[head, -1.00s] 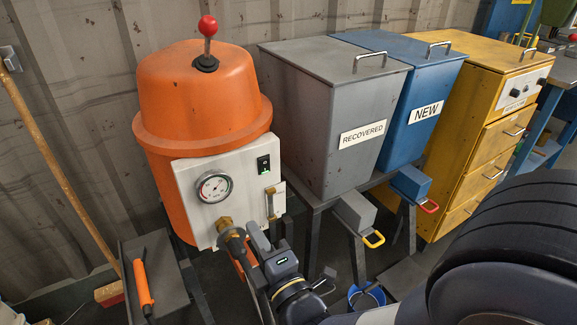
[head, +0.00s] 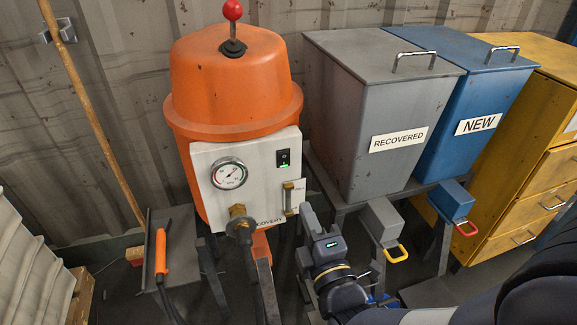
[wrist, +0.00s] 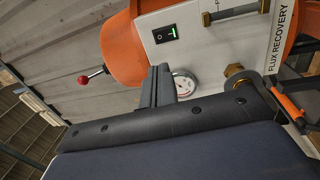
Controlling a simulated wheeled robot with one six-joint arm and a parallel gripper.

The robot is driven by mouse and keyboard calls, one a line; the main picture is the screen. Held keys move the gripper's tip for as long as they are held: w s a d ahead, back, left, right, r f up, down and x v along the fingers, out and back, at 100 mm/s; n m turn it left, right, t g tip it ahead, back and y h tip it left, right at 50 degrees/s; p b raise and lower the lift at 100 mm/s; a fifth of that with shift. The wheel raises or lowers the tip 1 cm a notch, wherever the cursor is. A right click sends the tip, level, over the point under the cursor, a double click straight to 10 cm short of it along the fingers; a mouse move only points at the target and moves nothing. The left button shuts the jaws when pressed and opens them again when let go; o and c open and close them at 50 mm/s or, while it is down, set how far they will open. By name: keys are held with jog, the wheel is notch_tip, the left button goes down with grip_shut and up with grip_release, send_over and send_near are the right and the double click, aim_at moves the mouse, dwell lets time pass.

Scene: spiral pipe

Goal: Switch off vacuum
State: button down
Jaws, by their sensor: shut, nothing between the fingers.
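The orange flux recovery unit (head: 228,80) has a white front panel (head: 215,205). On it is a black rocker switch (head: 283,159) with a lit green mark; the switch also shows in the wrist view (wrist: 166,34). A round gauge (head: 229,173) sits to its left, and in the wrist view the gauge (wrist: 184,85) is partly hidden behind my fingers. My gripper (head: 307,211) is below and right of the switch in the head view, apart from it. Its fingers (wrist: 158,82) are together with nothing between them.
A red-knobbed lever (head: 233,12) tops the unit. The grey RECOVERED bin (head: 385,110) and blue NEW bin (head: 478,90) stand to the right. An orange-handled tool (head: 161,252) is at lower left.

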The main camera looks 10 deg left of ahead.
aim_at(283, 156)
jog(key=x, duration=1.2)
jog(key=shift+w+a, duration=0.2)
jog(key=shift+w, duration=0.05)
jog(key=shift+w+a+r, duration=0.1)
jog(key=shift+w+a, duration=0.05)
jog(key=shift+w, duration=0.05)
jog(key=shift+b, duration=0.3)
jog(key=shift+w+a, duration=0.1)
jog(key=shift+w, duration=0.1)
jog(key=shift+r, duration=0.15)
jog(key=shift+s, duration=0.1)
